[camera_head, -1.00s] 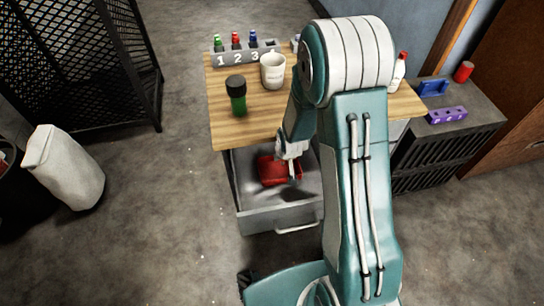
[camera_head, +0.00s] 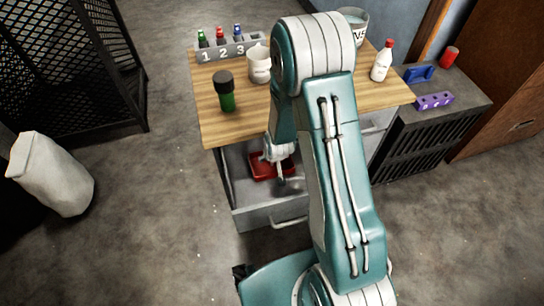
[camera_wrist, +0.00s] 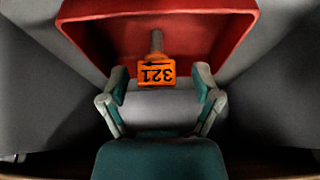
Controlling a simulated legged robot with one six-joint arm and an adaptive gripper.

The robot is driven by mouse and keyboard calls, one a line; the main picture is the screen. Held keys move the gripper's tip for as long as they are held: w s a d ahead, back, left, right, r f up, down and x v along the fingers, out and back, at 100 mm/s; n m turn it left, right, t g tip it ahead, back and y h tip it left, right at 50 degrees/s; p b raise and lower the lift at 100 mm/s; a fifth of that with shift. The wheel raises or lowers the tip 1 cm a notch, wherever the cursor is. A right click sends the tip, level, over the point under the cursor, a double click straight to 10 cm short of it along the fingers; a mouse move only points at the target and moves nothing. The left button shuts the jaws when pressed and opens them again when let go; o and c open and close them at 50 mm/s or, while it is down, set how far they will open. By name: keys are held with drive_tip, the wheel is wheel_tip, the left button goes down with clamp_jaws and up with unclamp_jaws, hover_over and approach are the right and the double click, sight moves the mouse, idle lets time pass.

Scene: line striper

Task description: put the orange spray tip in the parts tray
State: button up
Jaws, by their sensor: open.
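My gripper (camera_wrist: 161,82) is open, with one finger on each side of the tip and visible gaps between. In the head view the red tray (camera_head: 260,170) lies in the open drawer, and my gripper (camera_head: 281,174) is over its right part. The tip cannot be made out there.
The drawer (camera_head: 262,217) is pulled out below the wooden worktop (camera_head: 210,125). On top stand a green bottle (camera_head: 226,92), a white mug (camera_head: 258,65), a numbered rack (camera_head: 225,53) and a white bottle (camera_head: 382,62). A dark cabinet (camera_head: 440,125) is at right.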

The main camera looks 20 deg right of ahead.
drive_tip(key=shift+a+r, duration=0.1)
drive_tip(key=shift+r, duration=0.05)
drive_tip(key=w+v, duration=0.1)
drive_tip(key=v, duration=2.6)
drive_tip(key=s+r+t, duration=0.1)
drive_tip(key=s+r, duration=1)
drive_tip(key=s, duration=0.2)
